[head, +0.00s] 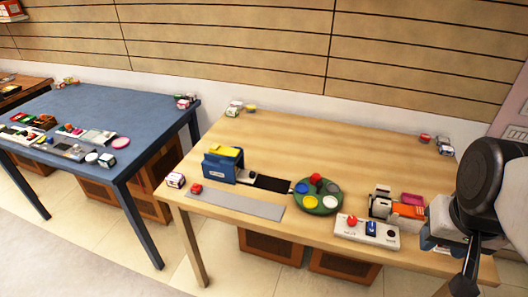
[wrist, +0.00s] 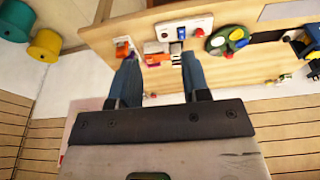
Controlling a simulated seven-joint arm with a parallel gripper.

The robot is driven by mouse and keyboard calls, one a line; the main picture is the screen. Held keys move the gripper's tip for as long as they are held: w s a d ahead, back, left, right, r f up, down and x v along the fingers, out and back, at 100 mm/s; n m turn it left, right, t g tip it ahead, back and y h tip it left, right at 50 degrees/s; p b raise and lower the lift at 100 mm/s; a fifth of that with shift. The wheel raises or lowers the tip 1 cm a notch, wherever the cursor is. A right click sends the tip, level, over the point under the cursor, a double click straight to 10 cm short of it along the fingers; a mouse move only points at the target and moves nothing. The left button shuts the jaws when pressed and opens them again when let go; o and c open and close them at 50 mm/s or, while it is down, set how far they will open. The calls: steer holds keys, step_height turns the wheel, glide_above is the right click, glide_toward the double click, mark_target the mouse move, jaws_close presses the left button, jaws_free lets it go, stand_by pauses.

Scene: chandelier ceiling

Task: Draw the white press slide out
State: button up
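A small press-like device with an orange block (head: 407,210) and a white part (head: 381,206) stands on the wooden table's right part. In the wrist view, the orange block (wrist: 122,48) and white part (wrist: 154,47) show beyond the fingertips. I cannot tell which white piece is the slide. My gripper (wrist: 160,66) is open, with two dark blue fingers apart and nothing held between them. In the head view my gripper (head: 437,237) is at the right, beside the device, partly hidden by my dark wrist.
A white panel (head: 343,232) with a red button and blue switch lies left of the device. A green disc (head: 318,208) and a blue box (head: 222,166) stand farther left. A blue table (head: 120,100) stands left.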

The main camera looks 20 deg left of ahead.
steer(key=shift+g, duration=0.4)
steer(key=w+a, duration=0.2)
steer(key=w, duration=0.2)
steer(key=w+a, duration=0.3)
steer(key=w, duration=0.2)
steer(key=w+a, duration=0.2)
steer(key=w, duration=0.2)
steer(key=shift+w+a+r, duration=0.15)
steer(key=shift+w+r, duration=0.1)
steer(key=g, duration=0.2)
glide_above(252, 172)
steer(key=f, duration=2.2)
steer(key=shift+s+d+f, duration=0.1)
steer(key=shift+d, duration=0.25)
steer(key=shift+a+f, duration=0.25)
steer(key=shift+a, duration=0.1)
steer(key=shift+f, duration=0.1)
steer(key=shift+f, duration=3.8)
